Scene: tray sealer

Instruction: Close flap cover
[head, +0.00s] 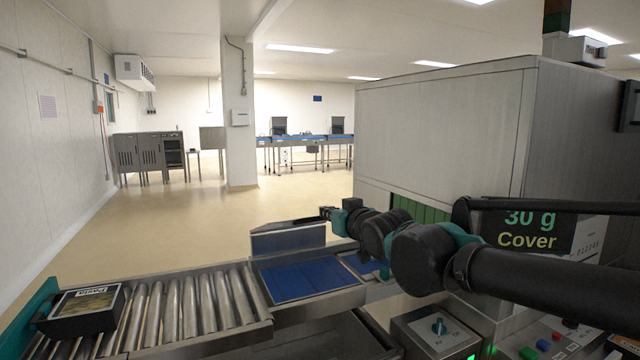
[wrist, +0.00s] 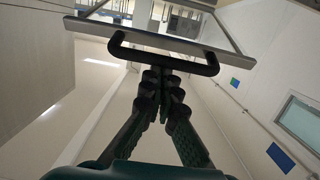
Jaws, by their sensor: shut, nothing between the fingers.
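The flap cover (head: 288,239) appears to be the pale metal-edged panel standing raised at the far side of the conveyor. In the wrist view a metal-edged frame (wrist: 228,30) with a black bar handle (wrist: 165,55) lies just beyond my fingertips; it looks like the same cover. My gripper (head: 326,212) is near the panel's upper right corner in the head view. In the wrist view my gripper (wrist: 162,76) is shut and empty, its tips close to the handle; I cannot tell if they touch it.
A blue belt (head: 305,279) lies below the panel, with a roller conveyor (head: 190,306) to its left. A black labelled tray (head: 84,308) sits at the rollers' left end. The large machine housing (head: 435,125) and control box (head: 432,333) stand at right.

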